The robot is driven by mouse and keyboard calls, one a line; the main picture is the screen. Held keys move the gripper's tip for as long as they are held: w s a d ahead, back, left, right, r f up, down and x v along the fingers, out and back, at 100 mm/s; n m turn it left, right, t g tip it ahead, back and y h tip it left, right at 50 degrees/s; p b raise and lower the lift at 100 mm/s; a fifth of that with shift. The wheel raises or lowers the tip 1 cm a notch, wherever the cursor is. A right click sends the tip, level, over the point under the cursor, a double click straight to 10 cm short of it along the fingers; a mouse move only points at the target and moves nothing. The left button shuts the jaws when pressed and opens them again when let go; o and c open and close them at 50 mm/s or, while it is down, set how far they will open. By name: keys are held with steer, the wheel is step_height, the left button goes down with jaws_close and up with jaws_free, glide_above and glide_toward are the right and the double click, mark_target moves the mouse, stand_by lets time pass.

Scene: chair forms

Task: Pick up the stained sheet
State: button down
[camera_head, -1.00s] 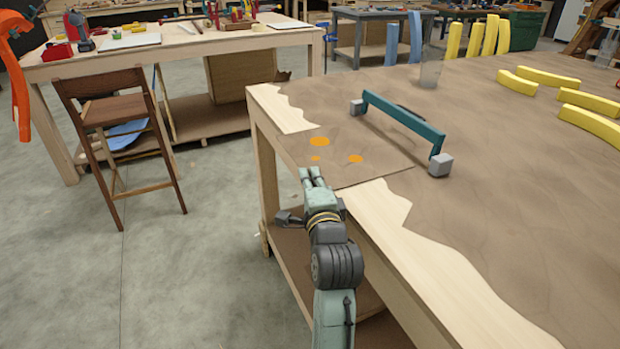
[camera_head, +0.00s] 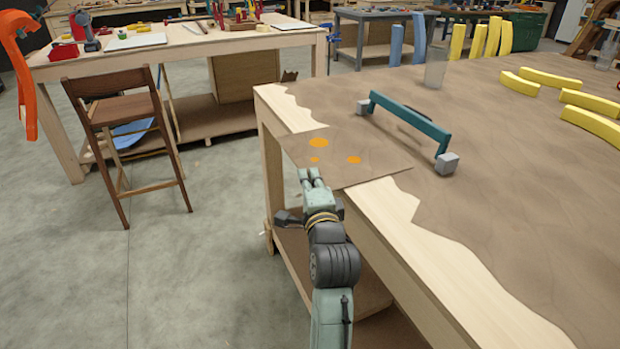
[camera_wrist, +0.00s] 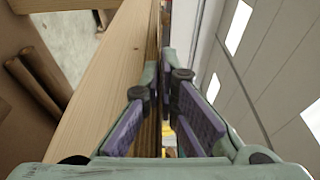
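The stained sheet (camera_head: 375,148) is a thin brown sheet with orange spots. It lies at the near-left edge of the large table (camera_head: 460,285), partly over its pale wooden border and partly over the brown top. My gripper (camera_head: 309,174) is at the sheet's near edge, just off the table side. In the wrist view my gripper's purple-padded fingers (camera_wrist: 164,90) are close together around a thin edge, with the pale wood close on the left. The sheet moves with the gripper, so the fingers appear shut on it. The exact contact is hard to see.
A teal handle with grey end blocks (camera_head: 410,123) lies just beyond the sheet. A clear cup (camera_head: 435,74) and several yellow curved pieces (camera_head: 590,122) are farther back. A wooden chair (camera_head: 120,110) stands on the left before another workbench (camera_head: 180,50). Open floor lies between.

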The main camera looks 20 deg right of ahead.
steer(key=c, duration=1.7)
jaws_free()
steer(key=shift+d, duration=0.1)
steer(key=v, duration=0.7)
steer(key=shift+s, duration=0.25)
steer(key=shift+c, duration=0.4)
